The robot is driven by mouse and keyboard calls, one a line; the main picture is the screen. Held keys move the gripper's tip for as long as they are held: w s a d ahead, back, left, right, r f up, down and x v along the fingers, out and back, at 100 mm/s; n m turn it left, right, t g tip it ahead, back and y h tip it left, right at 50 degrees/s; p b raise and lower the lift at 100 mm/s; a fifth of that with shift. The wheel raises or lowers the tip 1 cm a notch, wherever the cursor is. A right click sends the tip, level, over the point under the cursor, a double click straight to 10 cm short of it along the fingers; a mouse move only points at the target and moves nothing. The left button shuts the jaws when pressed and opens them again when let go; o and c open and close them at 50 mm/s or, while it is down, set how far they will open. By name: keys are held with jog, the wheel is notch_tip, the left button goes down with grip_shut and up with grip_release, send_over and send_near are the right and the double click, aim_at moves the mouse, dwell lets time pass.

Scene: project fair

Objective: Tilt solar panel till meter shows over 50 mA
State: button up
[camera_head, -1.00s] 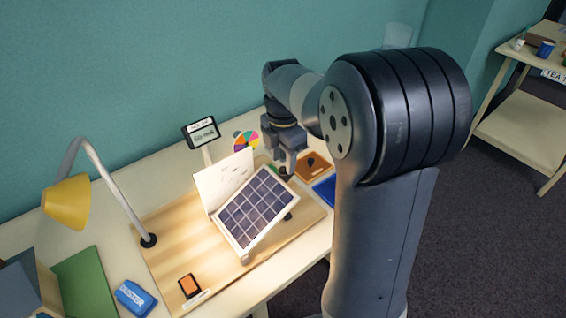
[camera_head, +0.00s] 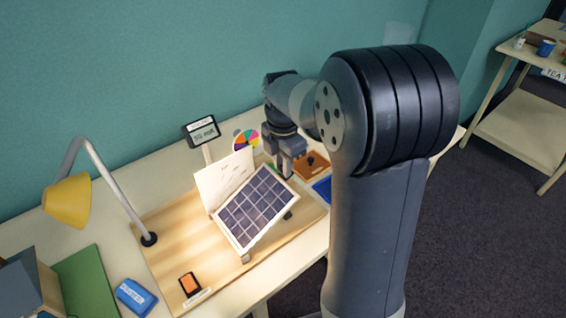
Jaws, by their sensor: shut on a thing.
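The solar panel (camera_head: 252,208), dark cells in a white frame, stands tilted on a wooden board (camera_head: 165,235). My gripper (camera_head: 288,174) is at the panel's upper right edge, shut on it; the fingertips are small and the exact contact is hard to see. The meter (camera_head: 202,132), a dark-framed display on a post behind the panel, shows dark digits that look like 50 mA, though they are small. A yellow-shaded lamp (camera_head: 68,201) stands on the left, its head apart from the panel.
A white card (camera_head: 222,180) stands behind the panel. A colour wheel (camera_head: 246,140), brown tray (camera_head: 311,165) and blue tray (camera_head: 323,187) are near my gripper. An orange-faced block (camera_head: 190,284) and blue box (camera_head: 136,297) lie in front. My arm covers the table's right part.

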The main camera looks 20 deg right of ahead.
grip_shut()
jog(key=a+r, duration=0.1)
jog(key=s+a+r+h+p, duration=0.1)
jog(key=a+r+t+h, duration=0.1)
jog(key=shift+s+a+r+p, duration=0.25)
jog(key=shift+r+p, duration=0.05)
jog(key=shift+r, duration=0.05)
jog(key=o, duration=0.9)
grip_release()
jog(key=shift+c, duration=0.2)
notch_tip(320, 180, up, 10)
jog(key=s+a, duration=0.1)
jog(key=a, duration=0.1)
jog(key=shift+r, duration=0.25)
